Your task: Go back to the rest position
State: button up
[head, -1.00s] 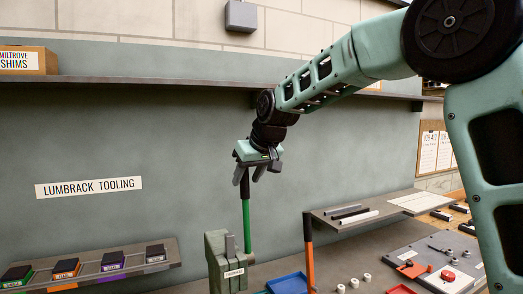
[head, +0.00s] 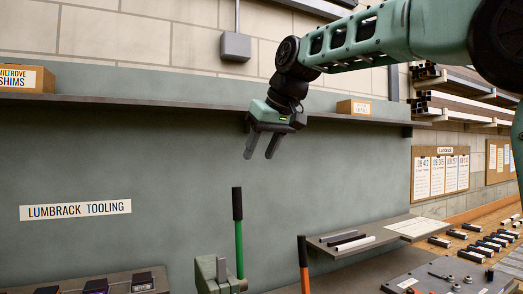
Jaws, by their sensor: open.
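My gripper (head: 262,147) is in the upper middle of the head view, in front of the green back panel and just below the long shelf's height. Its two fingers point down, spread apart, with nothing between them. The lever with a green shaft and black grip (head: 238,225) stands upright below it, clear of the fingers. The lever rises beside the green press body (head: 216,272), which is cut off by the bottom edge.
A long shelf (head: 180,102) crosses the back panel, with a box (head: 354,107) on it near my arm. An orange-handled lever (head: 304,265) stands right of the green one. A small shelf with bars (head: 350,239) is further right. Tooling blocks (head: 95,286) sit at lower left.

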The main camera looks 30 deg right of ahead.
dwell(0.3)
jog(key=s+a+f+n+g+b, duration=0.1)
jog(key=s+a+f, duration=0.3)
jog(key=f, duration=0.4)
jog(key=s+a+f+n+g+b, duration=0.1)
jog(key=s+a+f+g+b, duration=0.15)
jog(key=a+f, duration=0.35)
jog(key=s+a+f+n+b, duration=0.1)
jog(key=s+a+f, duration=0.3)
jog(key=f, duration=0.5)
jog(key=s+f+n+g+h+b, duration=0.1)
jog(key=s+f+n+g+b, duration=0.1)
jog(key=s+f, duration=1.8)
jog(key=shift+s+d+n+g+b, duration=0.2)
jog(key=shift+s+n+g+b, duration=0.1)
jog(key=shift+s+g+b, duration=0.45)
